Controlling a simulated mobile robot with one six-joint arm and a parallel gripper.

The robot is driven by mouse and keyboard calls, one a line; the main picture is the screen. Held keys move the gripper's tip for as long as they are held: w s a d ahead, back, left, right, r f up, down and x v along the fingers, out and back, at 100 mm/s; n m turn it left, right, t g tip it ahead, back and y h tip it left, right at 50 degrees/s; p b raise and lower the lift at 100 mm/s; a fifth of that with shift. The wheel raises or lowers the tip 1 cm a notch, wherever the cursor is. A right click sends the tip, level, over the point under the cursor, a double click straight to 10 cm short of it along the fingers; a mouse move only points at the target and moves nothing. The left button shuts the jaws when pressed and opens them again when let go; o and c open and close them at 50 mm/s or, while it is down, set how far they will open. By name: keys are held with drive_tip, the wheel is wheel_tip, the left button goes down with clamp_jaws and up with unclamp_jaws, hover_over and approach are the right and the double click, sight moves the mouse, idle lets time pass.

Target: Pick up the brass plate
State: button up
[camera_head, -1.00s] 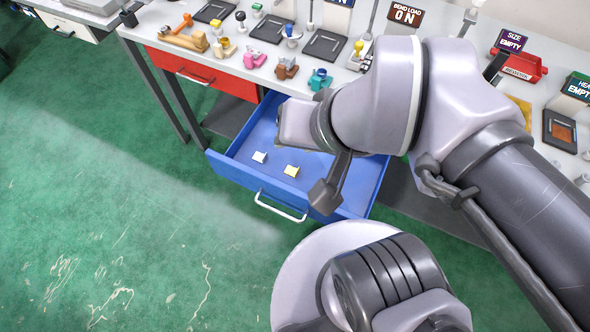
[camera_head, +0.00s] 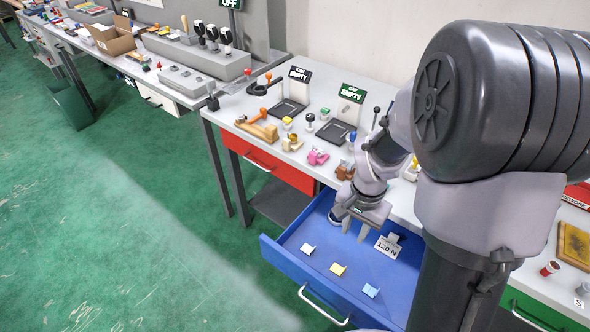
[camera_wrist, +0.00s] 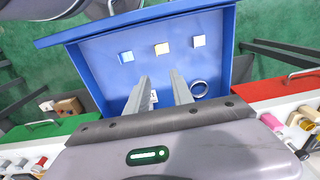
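The brass plate (camera_head: 338,269) is a small yellowish plate lying on the floor of the open blue drawer (camera_head: 285,262), between a whitish plate (camera_head: 307,249) and a pale blue plate (camera_head: 371,290). In the wrist view the brass plate (camera_wrist: 162,49) is in the middle of the row, beyond my fingertips. My gripper (camera_wrist: 159,79) is open, its two fingers apart with no plate between them. In the head view my gripper (camera_head: 356,230) is over the back part of the drawer, behind the plates and apart from them.
A metal ring (camera_wrist: 198,90) lies right of my fingers. The red drawer (camera_head: 275,165) beside is closed. The bench top (camera_head: 240,112) above is crowded with fixtures and parts.

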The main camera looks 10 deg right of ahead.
drive_tip(key=b, duration=0.5)
hover_over(345, 268)
wheel_tip(345, 268, down, 14)
drive_tip(key=shift+d+r, duration=0.1)
drive_tip(key=shift+r, duration=0.15)
wheel_tip(345, 268, down, 6)
drive_tip(key=b, duration=0.3)
drive_tip(key=shift+f, duration=0.2)
drive_tip(key=shift+s+r, duration=0.1)
drive_tip(key=shift+r, duration=0.05)
drive_tip(key=shift+c, duration=0.2)
clamp_jaws()
